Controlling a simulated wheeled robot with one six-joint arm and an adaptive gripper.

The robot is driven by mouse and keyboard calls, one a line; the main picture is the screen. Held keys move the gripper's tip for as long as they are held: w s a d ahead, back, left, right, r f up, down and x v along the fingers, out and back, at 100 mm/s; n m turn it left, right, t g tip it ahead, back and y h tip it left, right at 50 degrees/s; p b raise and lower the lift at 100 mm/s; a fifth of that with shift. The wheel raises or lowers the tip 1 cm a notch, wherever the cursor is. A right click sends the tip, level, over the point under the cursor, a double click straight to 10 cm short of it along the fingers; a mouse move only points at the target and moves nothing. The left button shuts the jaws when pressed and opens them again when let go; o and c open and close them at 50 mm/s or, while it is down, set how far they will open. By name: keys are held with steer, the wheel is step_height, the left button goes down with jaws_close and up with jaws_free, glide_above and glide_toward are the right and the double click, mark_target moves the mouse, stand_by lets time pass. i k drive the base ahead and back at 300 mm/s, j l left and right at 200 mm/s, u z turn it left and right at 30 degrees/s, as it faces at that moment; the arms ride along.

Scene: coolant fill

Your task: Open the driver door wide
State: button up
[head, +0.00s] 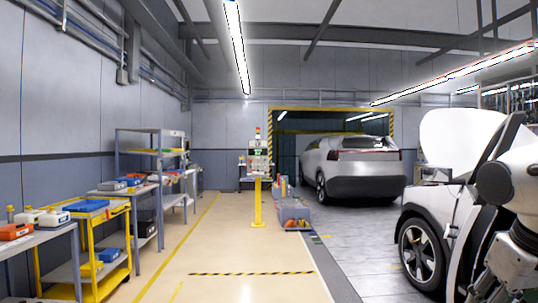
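A white car (411,217) stands at the right edge with its front hood (455,140) raised. The driver door (464,240) seems to stand out from the body behind the front wheel, with dark inner trim beside it. How far it is open I cannot tell, since my arm covers much of it. My gripper (487,289) is low at the right, in front of the door area and partly cut off by the frame's bottom edge. Its fingers are not clear, and I cannot tell whether it touches the door. The door handle is not visible.
A silver car (352,165) stands farther back by a yellow-and-black striped doorway. A yellow post (257,203) and a grey bin (294,212) stand mid-floor. Shelves and a yellow cart (112,250) line the left wall.

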mark_target(477, 220)
steer(key=u, duration=0.2)
steer(key=i+z, duration=0.15)
steer(key=z, duration=0.25)
steer(key=i+z, duration=0.15)
steer(key=z, duration=0.25)
steer(key=i+z, duration=0.15)
steer(key=z, duration=0.25)
steer(key=i+j+z, duration=0.2)
steer(key=i+j, duration=0.15)
steer(key=i, duration=0.2)
steer(key=i+j+z, duration=0.2)
steer(key=i+j, duration=0.25)
steer(key=i+l+u, duration=0.1)
steer(key=l, duration=0.25)
steer(key=i+l+u, duration=0.1)
steer(key=i+l, duration=0.2)
steer(key=i+l+u, duration=0.1)
steer(key=l, duration=0.45)
steer(key=i+j, duration=0.05)
steer(key=i, duration=0.05)
